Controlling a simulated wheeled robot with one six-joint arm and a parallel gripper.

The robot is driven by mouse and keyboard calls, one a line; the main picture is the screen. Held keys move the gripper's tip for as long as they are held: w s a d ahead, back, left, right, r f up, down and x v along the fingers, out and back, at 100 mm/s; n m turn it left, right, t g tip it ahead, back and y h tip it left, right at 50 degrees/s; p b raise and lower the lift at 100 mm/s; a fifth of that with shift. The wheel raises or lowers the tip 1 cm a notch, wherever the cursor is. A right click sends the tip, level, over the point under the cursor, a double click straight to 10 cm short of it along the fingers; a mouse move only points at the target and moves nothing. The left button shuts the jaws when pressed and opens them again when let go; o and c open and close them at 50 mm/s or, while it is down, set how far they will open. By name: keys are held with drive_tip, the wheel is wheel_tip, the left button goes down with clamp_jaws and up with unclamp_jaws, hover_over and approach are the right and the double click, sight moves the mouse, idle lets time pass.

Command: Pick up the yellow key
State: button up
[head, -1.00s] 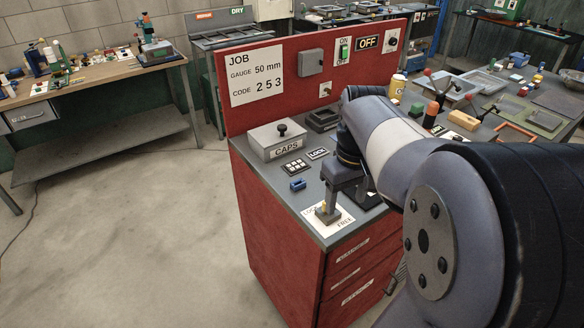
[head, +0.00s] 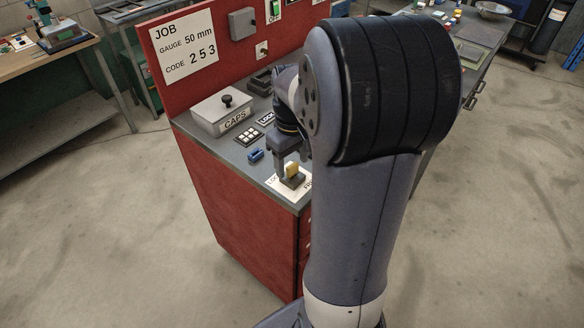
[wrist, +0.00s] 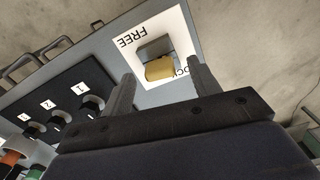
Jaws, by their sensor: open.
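The yellow key (head: 292,170) stands in a small grey lock block (head: 291,181) on a white plate near the front corner of the red cabinet's top. In the wrist view, the yellow key (wrist: 160,69) shows between and beyond my fingers, with the grey lock block (wrist: 156,47) behind it. The plate (wrist: 180,28) reads FREE, and its other word is partly covered. My gripper (wrist: 160,78) is open and empty, with one finger to each side of the key. In the head view it is just behind the key, partly hidden by my arm.
A blue object (head: 256,155), a keypad (head: 248,136) and a CAPS box (head: 222,111) stand left of and behind the lock. In the wrist view, a black panel with several numbered knobs (wrist: 62,112) lies left of my gripper. The floor (head: 130,230) left of the cabinet is clear.

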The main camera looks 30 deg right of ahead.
wheel_tip(320, 180, down, 2)
drive_tip(key=shift+f, duration=0.1)
drive_tip(key=c, duration=1.1)
